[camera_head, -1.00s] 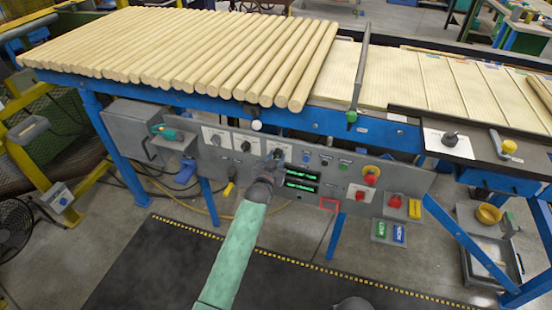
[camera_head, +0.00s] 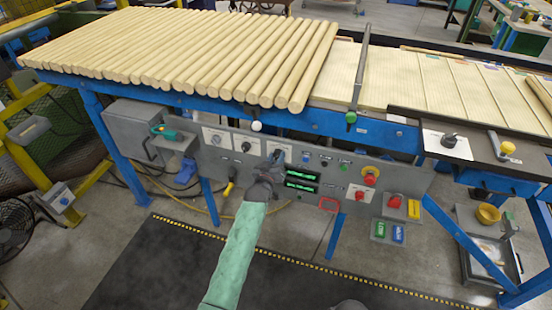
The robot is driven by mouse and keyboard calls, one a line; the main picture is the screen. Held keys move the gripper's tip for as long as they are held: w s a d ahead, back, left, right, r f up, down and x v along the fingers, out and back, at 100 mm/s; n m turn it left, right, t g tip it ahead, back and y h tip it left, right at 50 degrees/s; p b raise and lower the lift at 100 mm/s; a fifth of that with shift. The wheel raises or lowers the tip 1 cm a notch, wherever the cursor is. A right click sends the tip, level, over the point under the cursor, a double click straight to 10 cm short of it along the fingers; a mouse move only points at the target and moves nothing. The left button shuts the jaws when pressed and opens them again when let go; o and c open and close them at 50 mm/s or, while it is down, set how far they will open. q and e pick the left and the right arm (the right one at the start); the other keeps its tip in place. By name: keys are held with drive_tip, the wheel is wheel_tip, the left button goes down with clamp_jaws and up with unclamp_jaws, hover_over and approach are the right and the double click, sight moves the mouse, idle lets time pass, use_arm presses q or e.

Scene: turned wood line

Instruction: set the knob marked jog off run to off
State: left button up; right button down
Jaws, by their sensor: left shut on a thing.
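A grey control panel (camera_head: 342,166) hangs under the front edge of the blue-framed table. Three white plates with dark knobs sit in a row on its left half: a left one (camera_head: 215,140), a middle one (camera_head: 246,146) and a right one (camera_head: 281,149). Their lettering is too small to read, so I cannot tell which says jog off run. My left gripper (camera_head: 275,162) is at the right plate, shut on the knob there. The gripper hides that knob, and its pointing direction cannot be seen.
Right of my left gripper are green-lit displays (camera_head: 301,181), small buttons, a red emergency button (camera_head: 370,176) and a red knob (camera_head: 360,195) on a white plate. Wooden rods (camera_head: 190,55) lie on the table above. The floor mat (camera_head: 150,265) in front is clear.

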use_arm(q)
drive_tip(key=shift+n, duration=1.3)
use_arm(e)
drive_tip(key=shift+w+f, duration=0.15)
drive_tip(key=shift+f, duration=0.25)
drive_tip(key=shift+a, duration=0.1)
use_arm(q)
drive_tip(key=shift+n, duration=0.3)
use_arm(e)
drive_tip(key=shift+f, duration=0.15)
use_arm(q)
drive_tip(key=o, duration=1)
